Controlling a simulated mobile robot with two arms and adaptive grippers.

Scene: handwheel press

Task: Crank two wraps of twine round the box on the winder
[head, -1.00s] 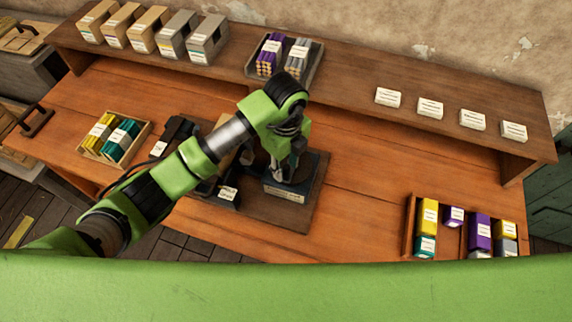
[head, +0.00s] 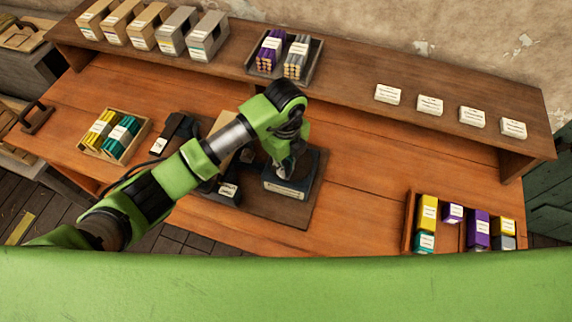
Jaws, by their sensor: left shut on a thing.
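The winder (head: 290,190) is a dark, blue-grey block with a pale label, standing on a brown base board (head: 270,212) at the middle of the bench. My left gripper (head: 284,168) reaches down over the top of the winder and is shut on a part of it, likely the crank handle, which the gripper and arm hide. A tan box (head: 228,150) shows partly behind my left arm, beside the winder. The twine cannot be made out. My right gripper is not in view.
A tray of yellow and teal bundles (head: 93,144) sits left. A sectioned tray (head: 409,222) of coloured boxes sits right. The raised shelf (head: 350,82) holds several boxes, a tray of purple and grey bundles and white labels.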

